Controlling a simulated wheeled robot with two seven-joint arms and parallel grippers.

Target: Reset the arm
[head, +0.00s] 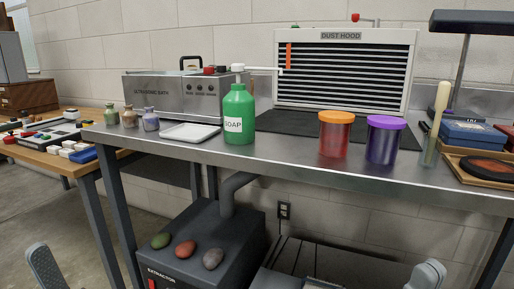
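My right gripper (426,274) shows only as a pale grey tip at the bottom edge, right of centre, in front of and below the steel bench. A grey part of my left arm or gripper (45,268) shows at the bottom left corner. Most of both arms is out of the picture. I cannot tell whether either gripper is open or shut, and I see nothing held in them.
The steel bench (285,163) carries a green soap bottle (239,115), a white tray (190,132) and two lidded jars, red (335,137) and purple (383,142). Below stands the extractor (215,235) with three stones. A wooden table (75,160) stands left.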

